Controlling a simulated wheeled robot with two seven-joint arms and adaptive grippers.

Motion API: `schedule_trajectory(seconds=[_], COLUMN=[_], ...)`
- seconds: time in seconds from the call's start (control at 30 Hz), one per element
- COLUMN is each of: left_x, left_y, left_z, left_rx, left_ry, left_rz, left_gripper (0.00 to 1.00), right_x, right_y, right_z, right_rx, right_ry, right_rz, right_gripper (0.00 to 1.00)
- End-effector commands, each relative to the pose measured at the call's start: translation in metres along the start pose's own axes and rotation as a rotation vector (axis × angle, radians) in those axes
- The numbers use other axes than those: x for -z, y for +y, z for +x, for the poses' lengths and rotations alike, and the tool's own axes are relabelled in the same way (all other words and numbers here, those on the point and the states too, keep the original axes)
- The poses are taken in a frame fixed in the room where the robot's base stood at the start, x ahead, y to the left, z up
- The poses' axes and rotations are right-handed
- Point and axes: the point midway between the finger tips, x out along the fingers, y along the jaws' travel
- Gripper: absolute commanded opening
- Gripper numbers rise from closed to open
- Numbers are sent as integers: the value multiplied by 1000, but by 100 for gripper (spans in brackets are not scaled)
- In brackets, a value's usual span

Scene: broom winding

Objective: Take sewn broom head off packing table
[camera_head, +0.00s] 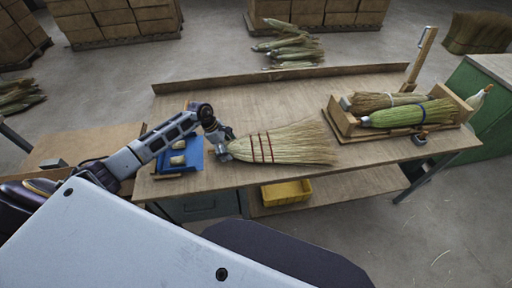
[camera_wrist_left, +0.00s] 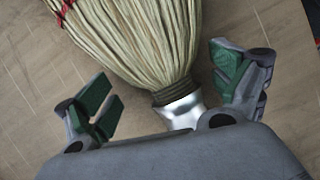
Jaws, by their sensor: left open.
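The sewn broom head (camera_head: 285,146) lies flat on the packing table (camera_head: 260,95), its bristles fanning to the right, with dark red stitching across it. My left gripper (camera_head: 228,148) is at its narrow end on the left. In the left wrist view the broom head (camera_wrist_left: 140,35) narrows to a dark band and a silver metal collar (camera_wrist_left: 182,108). The open fingers of my left gripper (camera_wrist_left: 170,95) stand on either side of the collar, with gaps showing between them and it. The gripper body hides the collar's near end. My right gripper is not in view.
A wooden tray (camera_head: 343,130) with bundled broom heads stands at the table's right. A blue tray (camera_head: 190,160) with pale pieces lies beside my left arm. A yellow bin (camera_head: 287,193) sits on the lower shelf. Bare tabletop lies behind the broom head.

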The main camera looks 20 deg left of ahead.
Motion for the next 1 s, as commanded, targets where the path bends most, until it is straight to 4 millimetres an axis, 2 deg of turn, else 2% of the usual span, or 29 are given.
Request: schedule_trajectory(seconds=[0.37, 0.47, 0.83, 1.0], left_x=[0, 0, 0, 0], left_y=[0, 0, 0, 0], left_z=[0, 0, 0, 0], left_rx=[0, 0, 0, -1], left_ry=[0, 0, 0, -1], left_rz=[0, 0, 0, 0], left_gripper=[94, 84, 36, 35], right_x=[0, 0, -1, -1], right_y=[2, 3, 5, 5], right_z=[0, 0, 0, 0], right_rx=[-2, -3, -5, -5], right_ry=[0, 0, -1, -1], right_rz=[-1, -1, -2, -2], right_gripper=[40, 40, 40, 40])
